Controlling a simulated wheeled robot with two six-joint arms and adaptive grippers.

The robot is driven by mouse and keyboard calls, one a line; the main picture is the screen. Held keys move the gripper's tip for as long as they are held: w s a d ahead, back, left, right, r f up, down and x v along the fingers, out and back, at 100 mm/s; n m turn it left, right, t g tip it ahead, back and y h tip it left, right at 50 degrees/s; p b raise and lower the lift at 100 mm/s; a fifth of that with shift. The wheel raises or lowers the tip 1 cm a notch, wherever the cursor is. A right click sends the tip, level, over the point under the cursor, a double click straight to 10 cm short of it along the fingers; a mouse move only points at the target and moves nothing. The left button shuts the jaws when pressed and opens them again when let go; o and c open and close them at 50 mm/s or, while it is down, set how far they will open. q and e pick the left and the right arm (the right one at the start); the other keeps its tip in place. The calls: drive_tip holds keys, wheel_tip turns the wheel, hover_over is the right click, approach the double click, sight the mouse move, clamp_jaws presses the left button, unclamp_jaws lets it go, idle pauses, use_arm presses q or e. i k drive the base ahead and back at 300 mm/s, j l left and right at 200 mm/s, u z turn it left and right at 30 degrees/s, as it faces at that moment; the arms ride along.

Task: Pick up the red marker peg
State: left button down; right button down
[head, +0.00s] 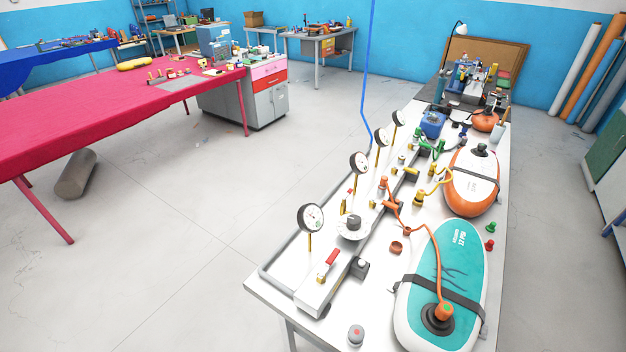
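A small red peg (490,245) stands on the white workbench (270,282) near its right edge, just right of the teal inflatable board (455,262). A green peg (490,228) of similar shape stands just behind it. The red peg is not covered by anything. Neither of my grippers shows in the head view.
An orange and white board (472,184) lies behind the teal one. Gauges, including a near one (311,217), a red-handled valve (328,262) and hoses crowd the bench's left and middle. Open floor (200,240) lies between the bench and a red-covered table (100,115).

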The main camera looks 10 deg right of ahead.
sight(488, 248)
drive_tip(key=k+l+u, duration=0.2)
drive_tip(key=u, duration=0.2)
drive_tip(key=k+l+u, duration=0.2)
drive_tip(key=u, duration=0.25)
drive_tip(key=k+l+u, duration=0.2)
drive_tip(key=u, duration=0.2)
drive_tip(key=k+u, duration=0.25)
drive_tip(key=u, duration=0.2)
drive_tip(key=k+u, duration=0.25)
drive_tip(key=u, duration=0.15)
drive_tip(key=k+j+u, duration=0.15)
drive_tip(key=u, duration=0.3)
drive_tip(key=k+l+u, duration=0.25)
drive_tip(key=k, duration=0.25)
drive_tip(key=k+l+u, duration=0.25)
drive_tip(key=k, duration=0.25)
drive_tip(key=k+l+z, duration=0.2)
drive_tip(key=l+z, duration=0.15)
drive_tip(key=k+l+z, duration=0.15)
drive_tip(key=l+z, duration=0.15)
drive_tip(key=l, duration=0.3)
drive_tip(key=l+z, duration=0.35)
drive_tip(key=l, duration=0.15)
drive_tip(key=k+l+z, duration=0.1)
drive_tip(key=l+z, duration=0.25)
drive_tip(key=l, duration=0.2)
